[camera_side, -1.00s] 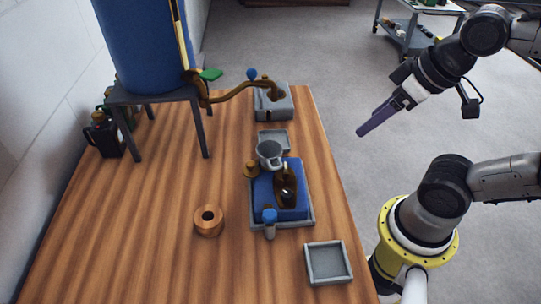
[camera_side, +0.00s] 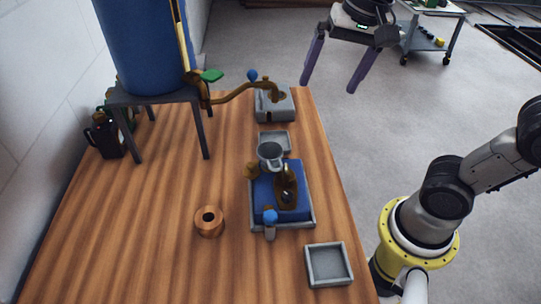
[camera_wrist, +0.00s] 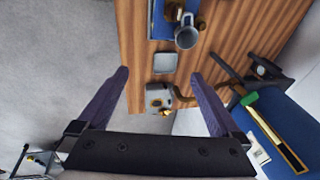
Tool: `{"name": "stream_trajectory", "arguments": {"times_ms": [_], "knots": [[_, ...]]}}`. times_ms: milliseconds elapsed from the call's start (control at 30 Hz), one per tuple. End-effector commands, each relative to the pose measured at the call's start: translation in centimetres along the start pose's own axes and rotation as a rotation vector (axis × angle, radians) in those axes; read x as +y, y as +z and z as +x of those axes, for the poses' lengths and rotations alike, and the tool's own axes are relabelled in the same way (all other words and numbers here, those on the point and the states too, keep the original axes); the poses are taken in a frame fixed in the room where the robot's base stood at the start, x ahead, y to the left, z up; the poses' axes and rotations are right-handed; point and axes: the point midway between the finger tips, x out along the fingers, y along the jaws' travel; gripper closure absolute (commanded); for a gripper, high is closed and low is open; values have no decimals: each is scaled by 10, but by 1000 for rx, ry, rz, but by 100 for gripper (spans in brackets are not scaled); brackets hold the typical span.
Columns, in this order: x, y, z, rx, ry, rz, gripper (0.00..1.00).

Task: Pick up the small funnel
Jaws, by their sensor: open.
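A grey, wide-mouthed piece with a side handle (camera_side: 270,153) stands on the wooden table, at the far end of the blue-lined tray. It may be the small funnel, but I cannot tell it from a mug. It also shows in the wrist view (camera_wrist: 187,36), at the top. My gripper (camera_side: 327,87) is open and empty, above and beyond the table's right edge in the side view. In the wrist view, its two purple fingers (camera_wrist: 160,74) are spread wide with nothing between them.
The blue-lined tray (camera_side: 311,222) holds a brown oil can (camera_side: 286,186). A blue-capped bottle (camera_side: 270,223) and copper pot (camera_side: 209,222) stand nearby. An empty grey tray (camera_side: 328,264) lies near right.

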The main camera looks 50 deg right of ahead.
Motion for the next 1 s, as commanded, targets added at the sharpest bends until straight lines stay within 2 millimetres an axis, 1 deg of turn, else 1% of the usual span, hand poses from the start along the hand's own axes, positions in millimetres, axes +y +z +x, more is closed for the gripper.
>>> {"name": "stream_trajectory", "arguments": {"times_ms": [33,100,200,333,400,567,900,1000], "knots": [[-20,-6,8,-33,35,41,0],[-42,-11,19,-65,78,89,0],[-69,-14,39,-100,131,111,0],[-90,-12,63,-132,177,76,0],[-93,-8,73,-145,198,62,0],[-93,-2,88,-156,216,46,0],[-80,8,146,-156,216,47,0],[-78,10,157,-155,214,47,0]]}}
